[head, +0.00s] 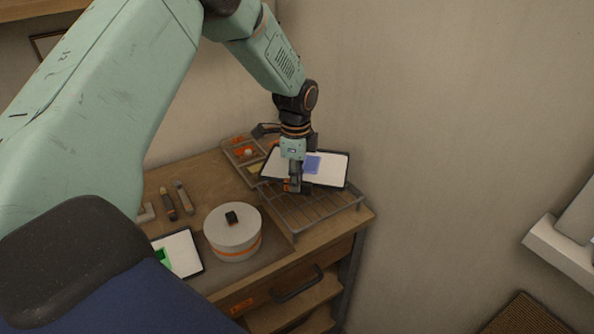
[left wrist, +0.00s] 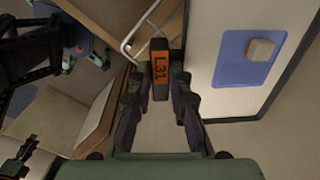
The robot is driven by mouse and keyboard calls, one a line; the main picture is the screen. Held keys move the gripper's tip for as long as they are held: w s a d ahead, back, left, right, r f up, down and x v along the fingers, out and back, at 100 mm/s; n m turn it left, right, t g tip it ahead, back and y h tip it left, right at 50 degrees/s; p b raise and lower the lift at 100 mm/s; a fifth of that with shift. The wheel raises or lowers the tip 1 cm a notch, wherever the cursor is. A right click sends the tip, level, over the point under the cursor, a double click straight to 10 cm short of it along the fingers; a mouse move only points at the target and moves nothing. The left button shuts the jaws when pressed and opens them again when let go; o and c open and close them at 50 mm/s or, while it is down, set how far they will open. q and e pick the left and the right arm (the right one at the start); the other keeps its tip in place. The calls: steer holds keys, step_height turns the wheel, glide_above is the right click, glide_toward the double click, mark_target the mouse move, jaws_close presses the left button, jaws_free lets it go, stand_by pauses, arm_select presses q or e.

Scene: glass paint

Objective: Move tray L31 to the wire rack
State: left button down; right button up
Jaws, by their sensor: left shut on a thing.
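Tray L31 (head: 335,168) is a white, dark-rimmed tray with a blue patch, at the back of the wire rack (head: 310,212) in the head view. My left gripper (head: 293,187) is at its near left side, shut on its handle. In the left wrist view the fingers (left wrist: 160,90) close around the dark handle with the orange L31 label (left wrist: 160,65). The white tray surface (left wrist: 205,40) there carries a blue patch with a small beige block. The tray overlaps the rack's back part; I cannot tell whether it touches the wires. My right gripper is not recognisable.
A round white container (head: 232,240) with an orange band stands left of the rack. Another tray (head: 185,262) with a green patch lies further left. Tools (head: 185,198) and a sectioned box (head: 240,151) are on the wooden bench. The rack's front part is bare.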

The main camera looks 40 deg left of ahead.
mark_target(297, 194)
arm_select(q)
steer(key=shift+f, duration=0.3)
steer(key=shift+s+d+f+b, duration=0.1)
steer(key=shift+d+f+b, duration=0.1)
steer(key=shift+f+b, duration=0.35)
steer(key=shift+s+d+f+b, duration=0.15)
steer(key=shift+f+b, duration=0.15)
steer(key=shift+b, duration=0.35)
steer(key=f, duration=0.1)
steer(key=f+b, duration=0.2)
steer(key=shift+w+a+f, duration=0.2)
steer(key=shift+a, duration=0.05)
steer(key=shift+f+b, duration=0.3)
steer(key=shift+d+f, duration=0.1)
steer(key=shift+d, duration=0.05)
